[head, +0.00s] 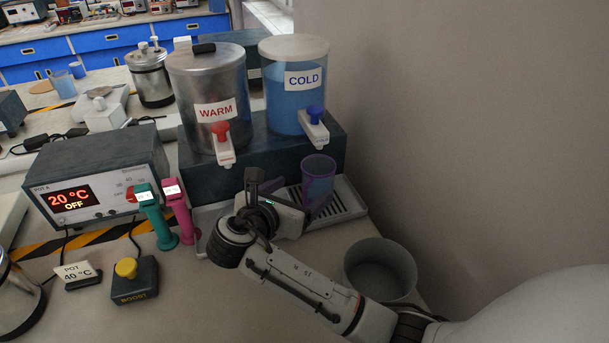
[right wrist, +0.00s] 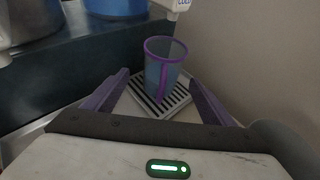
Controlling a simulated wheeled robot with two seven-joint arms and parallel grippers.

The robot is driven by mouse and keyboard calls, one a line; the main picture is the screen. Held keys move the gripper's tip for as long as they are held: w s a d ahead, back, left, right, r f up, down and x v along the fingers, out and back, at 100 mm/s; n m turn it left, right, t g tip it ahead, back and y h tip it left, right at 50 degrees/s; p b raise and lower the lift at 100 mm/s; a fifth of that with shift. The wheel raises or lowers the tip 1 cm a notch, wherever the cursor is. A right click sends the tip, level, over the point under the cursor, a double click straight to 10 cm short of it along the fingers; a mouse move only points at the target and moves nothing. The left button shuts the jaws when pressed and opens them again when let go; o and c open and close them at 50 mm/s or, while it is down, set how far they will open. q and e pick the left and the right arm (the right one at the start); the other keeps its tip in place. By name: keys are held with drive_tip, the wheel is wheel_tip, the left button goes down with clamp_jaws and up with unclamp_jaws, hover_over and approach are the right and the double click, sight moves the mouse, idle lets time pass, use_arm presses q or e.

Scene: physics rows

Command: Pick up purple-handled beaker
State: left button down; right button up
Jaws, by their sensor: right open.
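The purple-handled beaker (head: 318,178) is clear with a bluish tint and a purple rim. It stands upright on the slatted drip tray (head: 352,205) below the COLD tank's tap. In the right wrist view the beaker (right wrist: 164,66) is ahead, with its purple handle facing me. My right gripper (head: 286,192) is open and empty, just left of the beaker in the head view. In the right wrist view its purple fingers (right wrist: 160,98) are spread to either side of the handle's line, short of the beaker. My left gripper is not in view.
The WARM tank (head: 205,90) and the COLD tank (head: 297,95) stand on a dark block behind. Teal (head: 155,215) and pink (head: 180,212) handled items stand left of my gripper. A grey bin (head: 380,270) is at the right, near the wall.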

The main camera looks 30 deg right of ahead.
sight(305, 190)
drive_tip(key=x, duration=0.3)
drive_tip(key=shift+s+d, duration=0.1)
drive_tip(key=shift+d, duration=0.35)
drive_tip(key=x, duration=0.4)
drive_tip(key=shift+w+d+r, duration=0.2)
drive_tip(key=shift+d+r, duration=0.05)
drive_tip(key=shift+d, duration=0.2)
drive_tip(key=shift+w+d+f, duration=0.2)
drive_tip(key=shift+w+d, duration=0.1)
drive_tip(key=shift+d, duration=0.05)
drive_tip(key=shift+r, duration=0.1)
drive_tip(key=c, duration=1.3)
